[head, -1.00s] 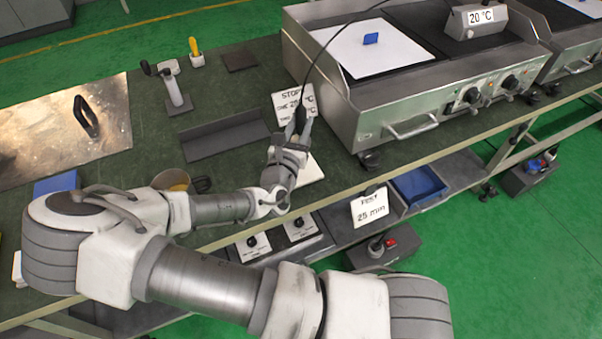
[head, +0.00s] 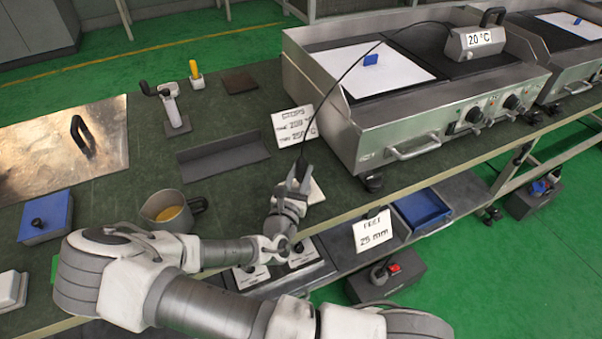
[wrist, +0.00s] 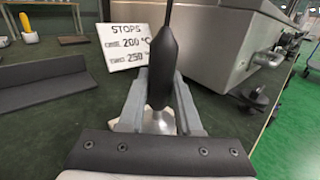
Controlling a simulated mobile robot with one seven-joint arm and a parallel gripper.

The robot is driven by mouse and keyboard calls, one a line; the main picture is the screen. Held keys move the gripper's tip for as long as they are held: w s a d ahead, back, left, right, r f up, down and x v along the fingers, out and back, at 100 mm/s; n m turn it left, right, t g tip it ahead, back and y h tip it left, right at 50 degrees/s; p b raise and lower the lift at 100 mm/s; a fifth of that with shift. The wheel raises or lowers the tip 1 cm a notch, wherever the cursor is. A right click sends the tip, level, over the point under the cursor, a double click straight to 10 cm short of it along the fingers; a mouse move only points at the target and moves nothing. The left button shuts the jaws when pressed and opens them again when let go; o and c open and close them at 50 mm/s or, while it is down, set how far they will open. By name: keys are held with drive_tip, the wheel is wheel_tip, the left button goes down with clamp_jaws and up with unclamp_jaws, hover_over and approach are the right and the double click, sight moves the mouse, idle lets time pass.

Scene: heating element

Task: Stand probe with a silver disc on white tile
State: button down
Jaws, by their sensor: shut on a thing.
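The probe (wrist: 162,72) is a dark, rounded handle with a cable at its top and a silver disc (wrist: 159,122) at its lower end. My gripper (wrist: 158,112) is shut on the probe and holds it roughly upright; it also shows in the head view (head: 297,183). A white tile (head: 317,190) lies on the dark bench near the front edge, just right of my gripper and partly hidden by it. I cannot tell whether the disc touches anything.
A "STOPS" card (head: 294,126) stands just behind my gripper. A steel griddle (head: 365,140) with a white sheet and a 20 °C display (head: 477,40) stands to the right; the probe's cable runs toward it. A grey angled tray (head: 222,155) and a jug (head: 172,208) are left.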

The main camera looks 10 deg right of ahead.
drive_tip(key=shift+f, duration=0.15)
drive_tip(key=c, duration=0.6)
unclamp_jaws()
drive_tip(key=shift+r, duration=0.25)
drive_tip(key=p+v, duration=0.2)
drive_tip(key=v, duration=1)
